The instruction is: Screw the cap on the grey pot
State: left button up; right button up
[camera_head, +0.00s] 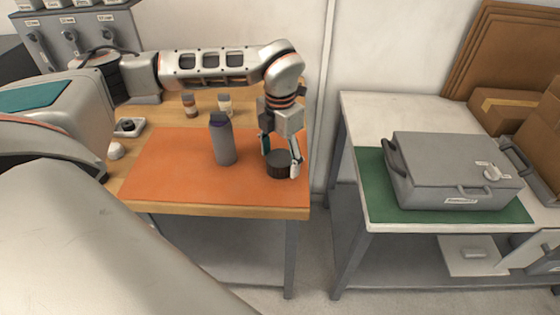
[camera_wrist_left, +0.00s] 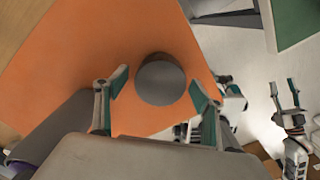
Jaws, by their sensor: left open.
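A short dark ribbed cylinder (camera_head: 279,164), which looks like the cap, stands on the orange mat near its right end. Its round grey top (camera_wrist_left: 161,82) shows in the left wrist view. A grey pot (camera_head: 223,143), tall and bottle-shaped with a dark purple top, stands upright to its left. My left gripper (camera_head: 281,161) points down, open, with its fingers on either side of the dark cylinder. In the left wrist view a gap shows between the cylinder and each finger. My right gripper (camera_wrist_left: 283,93) shows at the right of that view, with its fingers apart and nothing between them.
The orange mat (camera_head: 165,180) lies on a wooden table. Two small jars (camera_head: 189,105) (camera_head: 225,103) stand behind it, and a white round object (camera_head: 115,150) is at the left. A grey case (camera_head: 450,172) sits on a green mat on the right table. A gap separates the tables.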

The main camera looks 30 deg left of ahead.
aim_at(281, 157)
pick_arm(q)
jog(key=shift+f, duration=0.25)
jog(key=c, duration=1.1)
notch_tip(281, 157, up, 20)
jog(key=p, duration=0.1)
